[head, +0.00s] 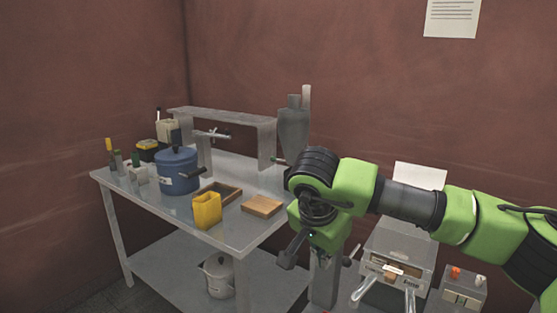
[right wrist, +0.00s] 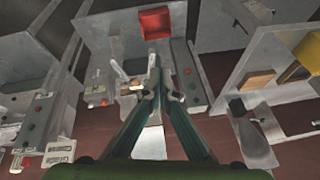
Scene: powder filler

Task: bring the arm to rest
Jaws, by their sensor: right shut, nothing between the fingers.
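My right arm (head: 407,203), green and dark grey, reaches in from the right in the head view and bends downward at the wrist. My right gripper (head: 287,259) hangs in front of the table's right end, apart from the things on it. In the right wrist view the two fingers of my right gripper (right wrist: 154,63) meet at their tips, shut with nothing between them. My left arm and gripper do not show.
A metal table (head: 236,238) bears a blue pot (head: 174,172), a yellow container (head: 207,210) and a wooden block (head: 262,206). A grey machine (head: 403,243) and control box (head: 463,287) stand at the right. A red bin (right wrist: 154,23) shows in the wrist view.

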